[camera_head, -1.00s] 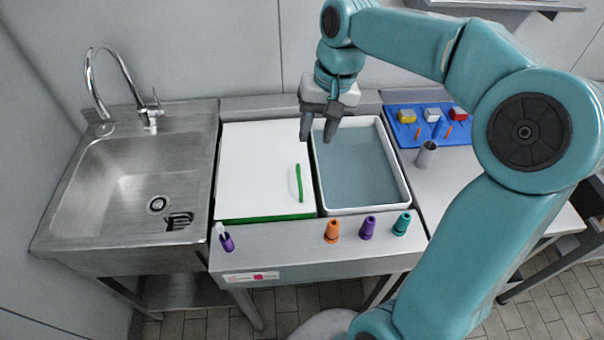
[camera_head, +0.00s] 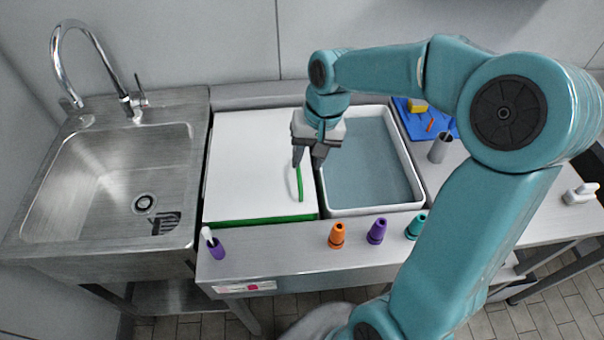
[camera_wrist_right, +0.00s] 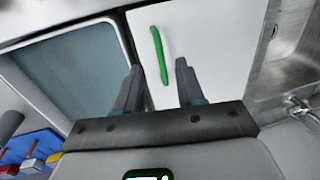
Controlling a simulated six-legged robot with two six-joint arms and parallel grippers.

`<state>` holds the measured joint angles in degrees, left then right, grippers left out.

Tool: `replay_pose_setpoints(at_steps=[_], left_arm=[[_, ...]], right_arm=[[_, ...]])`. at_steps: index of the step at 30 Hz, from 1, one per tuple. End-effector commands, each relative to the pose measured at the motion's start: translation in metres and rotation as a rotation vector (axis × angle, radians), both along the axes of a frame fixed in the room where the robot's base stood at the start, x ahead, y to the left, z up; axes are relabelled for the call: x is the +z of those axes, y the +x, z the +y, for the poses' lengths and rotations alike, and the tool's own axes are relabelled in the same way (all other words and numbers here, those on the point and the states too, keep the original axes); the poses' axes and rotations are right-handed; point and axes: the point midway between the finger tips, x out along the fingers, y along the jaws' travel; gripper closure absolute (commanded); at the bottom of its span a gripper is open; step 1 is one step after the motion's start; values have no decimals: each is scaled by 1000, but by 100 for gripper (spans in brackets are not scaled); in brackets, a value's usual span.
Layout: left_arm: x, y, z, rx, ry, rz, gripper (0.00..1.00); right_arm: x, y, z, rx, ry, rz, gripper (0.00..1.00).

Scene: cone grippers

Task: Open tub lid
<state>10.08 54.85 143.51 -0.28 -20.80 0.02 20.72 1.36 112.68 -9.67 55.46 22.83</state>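The tub lid (camera_head: 245,165) is a white flat panel with a green front edge, lying closed on the counter beside the sink. A green curved handle (camera_head: 299,184) stands near its right edge; it also shows in the right wrist view (camera_wrist_right: 161,55). My right gripper (camera_head: 308,163) is above the lid's right edge, just behind the handle. In the right wrist view its two fingers (camera_wrist_right: 157,80) are apart and empty, with the handle ahead between them. I cannot see contact. My left gripper is in neither view.
An open tub (camera_head: 372,211) with grey-blue content is right of the lid. A steel sink (camera_head: 120,180) is at left. Orange (camera_head: 337,236), purple (camera_head: 376,231) and teal (camera_head: 416,225) cones line the front ledge. A metal cup (camera_head: 440,148) and blue board (camera_head: 446,124) are at right.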

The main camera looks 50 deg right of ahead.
Motion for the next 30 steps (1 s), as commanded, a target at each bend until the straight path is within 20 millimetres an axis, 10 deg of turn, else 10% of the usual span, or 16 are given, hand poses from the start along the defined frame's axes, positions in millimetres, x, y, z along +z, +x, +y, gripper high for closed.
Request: replay_pose_setpoints(at_steps=[9,21,25,30], left_arm=[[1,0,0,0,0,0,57],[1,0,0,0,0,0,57],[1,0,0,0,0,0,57],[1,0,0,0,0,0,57]], right_arm=[[-57,8,7,-1,0,3,62],[-68,11,7,-1,0,0,62],[-67,11,7,-1,-1,-1,98],[-67,11,7,-1,0,0,100]])
